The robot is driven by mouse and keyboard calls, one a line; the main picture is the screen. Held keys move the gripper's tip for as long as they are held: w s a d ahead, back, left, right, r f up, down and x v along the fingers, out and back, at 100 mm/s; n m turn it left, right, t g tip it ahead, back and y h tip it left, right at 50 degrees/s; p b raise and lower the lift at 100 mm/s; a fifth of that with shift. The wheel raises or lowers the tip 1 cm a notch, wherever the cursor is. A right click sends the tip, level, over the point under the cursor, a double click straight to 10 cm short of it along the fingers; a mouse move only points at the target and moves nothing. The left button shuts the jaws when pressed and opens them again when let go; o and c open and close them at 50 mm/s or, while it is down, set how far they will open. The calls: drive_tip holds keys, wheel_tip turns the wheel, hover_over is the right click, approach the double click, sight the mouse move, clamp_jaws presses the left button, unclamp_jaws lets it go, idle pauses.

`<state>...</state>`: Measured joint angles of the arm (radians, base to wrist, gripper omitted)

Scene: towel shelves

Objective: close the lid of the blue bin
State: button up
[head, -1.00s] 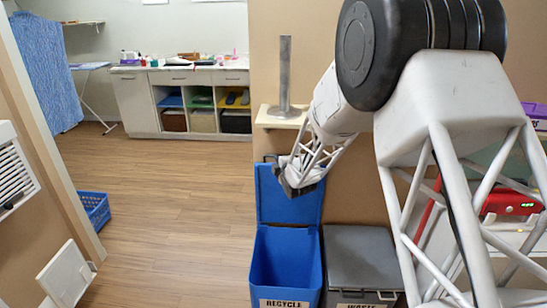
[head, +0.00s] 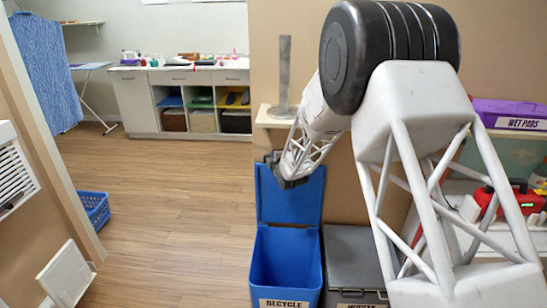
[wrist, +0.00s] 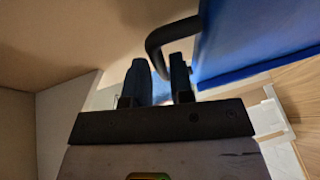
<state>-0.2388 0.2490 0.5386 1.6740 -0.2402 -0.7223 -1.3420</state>
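The blue bin (head: 286,262), labelled RECYCLE, stands at the lower middle of the head view. Its blue lid (head: 291,205) is open and upright at the back of the bin; the lid also shows at the right of the wrist view (wrist: 262,40). A dark bar handle (wrist: 172,33) sticks out from the lid's edge. My gripper (head: 284,182) is at the lid's upper left part in the head view. In the wrist view its two fingers (wrist: 158,72) are apart, with the handle's bent end close to the fingertips. I cannot tell whether they touch it.
A grey bin (head: 352,255) with its lid down stands right beside the blue one. A small wall shelf (head: 275,117) with a metal post is behind my gripper. The wooden floor left of the bins is clear. A blue basket (head: 95,208) lies far left.

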drive_tip(key=shift+x, duration=0.95)
clamp_jaws()
